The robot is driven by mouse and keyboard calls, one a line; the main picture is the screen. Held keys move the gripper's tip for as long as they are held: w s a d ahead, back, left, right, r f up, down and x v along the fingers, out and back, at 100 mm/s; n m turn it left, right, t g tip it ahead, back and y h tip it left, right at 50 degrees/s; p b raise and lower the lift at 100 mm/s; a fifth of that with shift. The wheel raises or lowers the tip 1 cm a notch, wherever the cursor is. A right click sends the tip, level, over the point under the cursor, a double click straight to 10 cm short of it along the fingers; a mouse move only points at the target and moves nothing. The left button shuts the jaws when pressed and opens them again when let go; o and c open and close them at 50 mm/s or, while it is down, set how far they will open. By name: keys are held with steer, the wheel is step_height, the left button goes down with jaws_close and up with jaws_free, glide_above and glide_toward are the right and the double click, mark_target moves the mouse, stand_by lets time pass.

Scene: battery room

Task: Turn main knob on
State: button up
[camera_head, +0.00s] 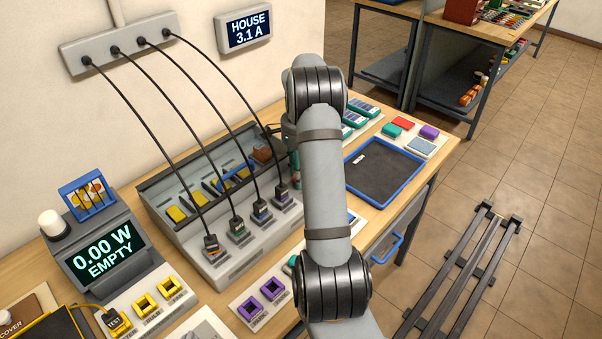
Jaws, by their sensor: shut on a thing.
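I cannot pick out a main knob in the head view. The grey charging bank (240,240) has several black plugs on its front ledge, and my arm covers the area at its right end. My gripper (294,172) points down there, beside the bank's right end, and is mostly hidden by my own arm. It is shut on a narrow green thing (295,162), only partly visible; I cannot tell what it is. A grey meter (103,252) at the left reads "0.00 W EMPTY". A wall display (243,28) reads "HOUSE 3.1 A".
Black cables run from a wall socket strip (118,43) to the bank. A dark blue-rimmed tray (385,172) lies right of my arm. Purple-topped slots (262,301) and yellow slots (145,305) are in front.

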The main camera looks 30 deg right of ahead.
steer(key=o, duration=1.1)
steer(key=shift+o, duration=0.2)
step_height(320, 180, up, 12)
steer(key=shift+f, duration=0.1)
step_height(320, 180, down, 12)
steer(key=shift+r, duration=0.1)
stand_by(0.5)
